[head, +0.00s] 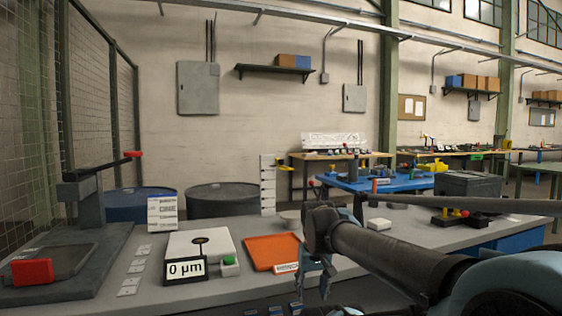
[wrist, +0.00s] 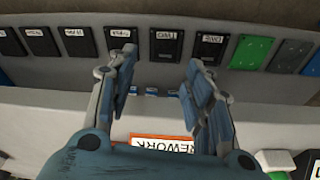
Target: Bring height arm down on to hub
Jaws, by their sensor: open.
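A white upright column with dark scale marks (head: 267,185) stands at the back of the grey bench in the head view. A yellow arm (head: 285,168) sticks out from its upper part to the right; I take this as the height arm. A pale round piece (head: 290,217) sits low beside the column, partly behind my arm; I cannot tell whether it is the hub. My gripper (head: 325,280) is in front of the bench, well below and nearer than the yellow arm. In the wrist view my gripper (wrist: 160,75) is open, with nothing between its fingers.
An orange tray (head: 272,253), labelled REWORK in the wrist view, lies on the bench. Left of it are a white plate (head: 200,244), a display reading 0 µm (head: 186,269) and a red-handled press (head: 92,185). Labelled dark bins (wrist: 166,44) line the wrist view.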

